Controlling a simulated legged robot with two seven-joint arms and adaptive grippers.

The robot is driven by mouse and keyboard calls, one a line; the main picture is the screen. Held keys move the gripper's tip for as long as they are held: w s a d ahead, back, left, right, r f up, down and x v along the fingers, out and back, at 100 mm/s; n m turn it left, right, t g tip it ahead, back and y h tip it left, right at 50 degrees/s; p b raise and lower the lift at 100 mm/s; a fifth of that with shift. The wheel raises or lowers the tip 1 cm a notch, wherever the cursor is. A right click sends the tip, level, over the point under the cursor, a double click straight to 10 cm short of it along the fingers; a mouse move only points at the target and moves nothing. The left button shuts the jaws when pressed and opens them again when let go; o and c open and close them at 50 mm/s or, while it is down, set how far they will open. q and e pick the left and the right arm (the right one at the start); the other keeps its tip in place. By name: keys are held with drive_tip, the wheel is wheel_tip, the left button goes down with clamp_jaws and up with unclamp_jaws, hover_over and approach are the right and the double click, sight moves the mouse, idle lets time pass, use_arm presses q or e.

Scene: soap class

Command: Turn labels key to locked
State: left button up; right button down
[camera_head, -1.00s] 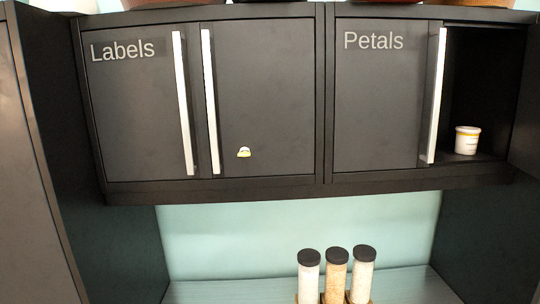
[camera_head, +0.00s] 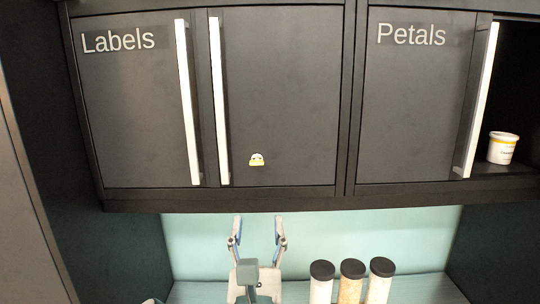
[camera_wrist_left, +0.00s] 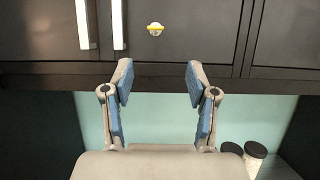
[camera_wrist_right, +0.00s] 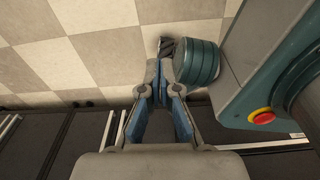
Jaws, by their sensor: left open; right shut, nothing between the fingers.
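The Labels cabinet (camera_head: 130,110) has two dark doors with long pale handles, and both doors are closed. A small yellow and white key (camera_head: 257,159) sits low on its right door; it also shows in the left wrist view (camera_wrist_left: 155,29). Whether it stands at locked is too small to tell. My left gripper (camera_head: 259,226) is open and empty, below the cabinet and under the key, pointing up toward it. My right gripper (camera_wrist_right: 159,68) is shut and empty; it shows only in its own wrist view, over a checkered floor, away from the cabinet.
The Petals cabinet (camera_head: 415,110) at right is partly open, with a white cup (camera_head: 502,148) inside. Several jars with black lids (camera_head: 351,270) stand on the counter to the right of my left gripper. A teal wall lies behind.

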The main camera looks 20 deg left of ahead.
sight(256, 165)
use_arm(q)
drive_tip(key=w+a+r+p, duration=0.2)
drive_tip(key=w+a, duration=0.3)
drive_tip(key=a, duration=0.3)
drive_tip(key=w+d+r+p, duration=0.3)
drive_tip(key=w+d+r, duration=0.1)
drive_tip(key=w+d, duration=0.45)
drive_tip(key=shift+n+y, duration=0.3)
drive_tip(key=shift+y, duration=0.1)
drive_tip(key=a, duration=0.8)
drive_tip(key=shift+w+a+f, duration=0.15)
drive_tip(key=shift+w+f, duration=0.15)
drive_tip(key=shift+f, duration=0.1)
drive_tip(key=shift+o, duration=1.2)
drive_tip(key=shift+d, duration=0.2)
drive_tip(key=shift+s+d+r, duration=0.1)
drive_tip(key=shift+d+r, duration=0.05)
drive_tip(key=shift+d, duration=0.95)
drive_tip(key=c, duration=0.8)
drive_tip(key=shift+s+d, duration=0.1)
drive_tip(key=shift+d, duration=0.2)
drive_tip(key=c, duration=0.4)
drive_tip(key=shift+s+a+r, duration=0.1)
drive_tip(key=shift+s, duration=0.05)
clamp_jaws()
use_arm(e)
wheel_tip(256, 165, up, 6)
drive_tip(key=shift+s, duration=0.3)
use_arm(q)
drive_tip(key=shift+r, duration=0.1)
